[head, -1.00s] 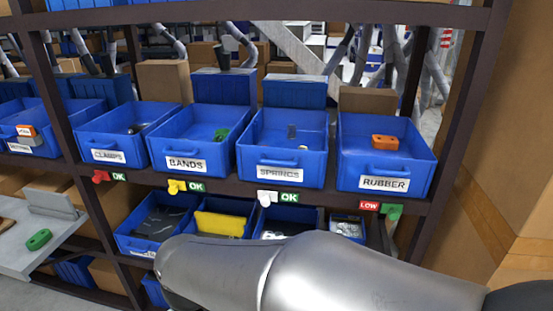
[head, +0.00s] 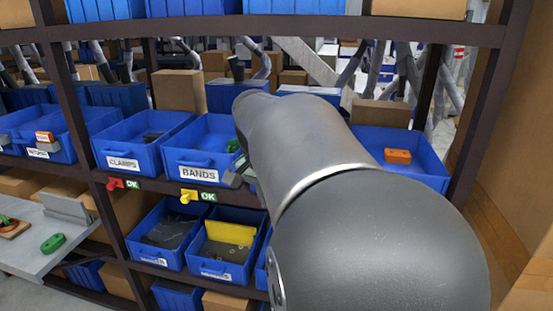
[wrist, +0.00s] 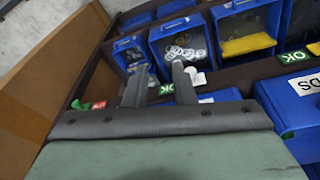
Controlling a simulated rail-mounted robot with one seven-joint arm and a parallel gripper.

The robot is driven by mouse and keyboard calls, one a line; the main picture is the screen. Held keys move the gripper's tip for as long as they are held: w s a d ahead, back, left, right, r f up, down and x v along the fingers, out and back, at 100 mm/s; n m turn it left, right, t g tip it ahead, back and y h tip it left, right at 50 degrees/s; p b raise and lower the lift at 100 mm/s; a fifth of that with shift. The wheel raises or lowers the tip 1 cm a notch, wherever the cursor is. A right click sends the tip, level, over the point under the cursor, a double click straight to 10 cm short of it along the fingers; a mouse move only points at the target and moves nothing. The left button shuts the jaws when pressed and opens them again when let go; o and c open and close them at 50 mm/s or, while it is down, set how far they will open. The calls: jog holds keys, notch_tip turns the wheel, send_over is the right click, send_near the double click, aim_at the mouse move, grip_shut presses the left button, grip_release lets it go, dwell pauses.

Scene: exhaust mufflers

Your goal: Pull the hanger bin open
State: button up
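No label reading "hanger" is legible, so I cannot tell which bin is the hanger bin. Lower-row blue bins show in the head view: one with dark parts (head: 183,222) and one with a yellow divider (head: 228,229), their front labels too small to read. In the wrist view, where the shelf appears upside down, a lower bin with pale rings (wrist: 180,45) lies beyond the fingertips. My gripper (wrist: 156,74) has its two fingers apart with nothing held, near the shelf edge below the SPRINGS bin. In the head view my arm hides the fingertips and SPRINGS bin.
The BANDS bin (head: 203,158), CLAMPS bin (head: 128,150) and RUBBER bin (head: 420,160) stand on the upper shelf. Coloured clips and OK tags (head: 209,196) line its edge. A grey ledge with a green part (head: 53,243) is at left. A brown panel (wrist: 50,75) stands close by.

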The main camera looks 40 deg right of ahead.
jog(key=s+d+r+m+g+h, duration=0.1)
jog(key=s+d+r+m, duration=0.6)
jog(key=d, duration=0.4)
jog(key=s+d+r+m+g+h, duration=0.15)
jog(key=s+d+r+m, duration=0.35)
jog(key=d+r+m, duration=0.5)
jog(key=shift+n+y, duration=0.25)
jog(key=shift+n, duration=0.65)
jog(key=x, duration=0.9)
jog(key=p+x, duration=0.1)
jog(key=x, duration=0.9)
jog(key=shift+s+d, duration=0.1)
jog(key=shift+d, duration=0.2)
grip_shut()
